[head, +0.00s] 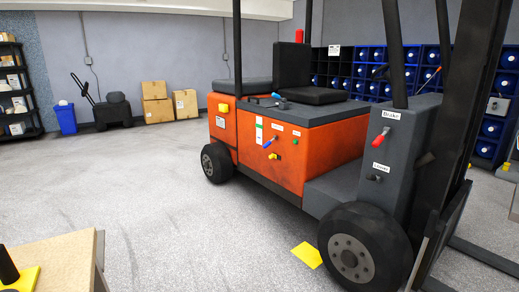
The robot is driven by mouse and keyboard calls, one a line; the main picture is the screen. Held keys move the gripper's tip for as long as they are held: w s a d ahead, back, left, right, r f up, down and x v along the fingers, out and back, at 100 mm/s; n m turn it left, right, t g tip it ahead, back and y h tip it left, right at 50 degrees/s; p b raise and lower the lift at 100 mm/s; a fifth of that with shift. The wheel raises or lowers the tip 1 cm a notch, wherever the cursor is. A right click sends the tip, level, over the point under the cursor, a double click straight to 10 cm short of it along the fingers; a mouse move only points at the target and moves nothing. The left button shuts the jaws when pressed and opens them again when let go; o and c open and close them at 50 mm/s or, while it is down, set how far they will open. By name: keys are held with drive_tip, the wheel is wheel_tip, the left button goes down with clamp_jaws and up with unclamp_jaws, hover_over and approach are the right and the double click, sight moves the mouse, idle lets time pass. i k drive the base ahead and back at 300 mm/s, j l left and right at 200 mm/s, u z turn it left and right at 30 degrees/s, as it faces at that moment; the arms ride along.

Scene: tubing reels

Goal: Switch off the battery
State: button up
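An orange forklift (315,159) with a grey top stands at centre right in the head view. Its orange side carries a small blue-handled lever (268,143), a yellow knob (273,156) and a small green part (296,142). White labels sit near them, too small to read, so I cannot tell which control is the battery switch. A red handle (380,138) sits on the grey front column under a label reading "Brake" (391,115). A dark knob (374,178) is below it, near another label. My gripper is not in view.
Open grey floor (150,195) lies left of the forklift. A wooden table corner (68,265) is at bottom left. A yellow floor marker (307,254) lies by the front wheel (362,250). Boxes (155,103), a blue bin (66,119) and blue racks (400,54) stand behind.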

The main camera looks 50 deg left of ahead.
sight(268, 144)
drive_tip(key=u, duration=2)
drive_tip(key=i+j, duration=0.2)
drive_tip(key=i, duration=0.3)
drive_tip(key=i+j, duration=0.25)
drive_tip(key=i, duration=0.25)
drive_tip(key=i+j, duration=0.2)
drive_tip(key=i, duration=0.3)
drive_tip(key=i+j, duration=0.2)
drive_tip(key=i, duration=0.3)
drive_tip(key=i+j, duration=0.25)
drive_tip(key=i, duration=0.25)
drive_tip(key=i+j, duration=0.2)
drive_tip(key=i, duration=0.35)
